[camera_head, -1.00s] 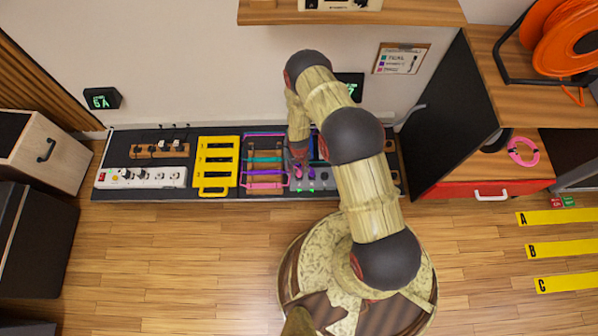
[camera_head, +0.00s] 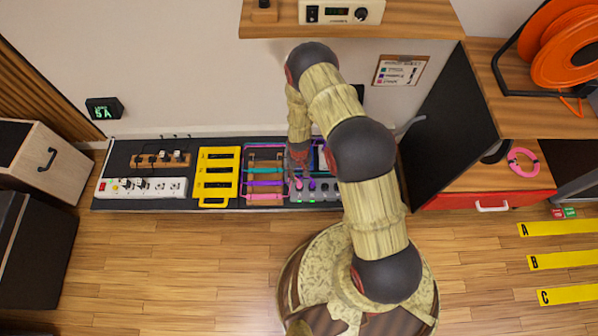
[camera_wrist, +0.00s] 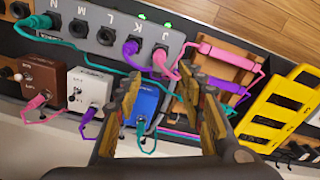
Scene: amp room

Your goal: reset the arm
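My gripper (camera_wrist: 160,88) is open and empty in the wrist view, its two fingers apart. It hangs above the pedals and the grey jack box (camera_wrist: 95,32). A purple plug (camera_wrist: 131,46) and a pink plug (camera_wrist: 160,58) sit in jacks K and J. Below are a blue pedal (camera_wrist: 146,103), a white pedal (camera_wrist: 88,88) and a brown pedal (camera_wrist: 48,82) with cables attached. In the head view my arm reaches over the long dark board (camera_head: 118,204), and the gripper (camera_head: 300,158) is partly hidden at its end.
A yellow rack (camera_head: 217,152) and a white power strip (camera_head: 142,188) lie on the board. A wooden shelf (camera_head: 420,22) with an amp overhangs at the top. A dark cabinet side (camera_head: 450,125) and a red drawer (camera_head: 450,200) stand right.

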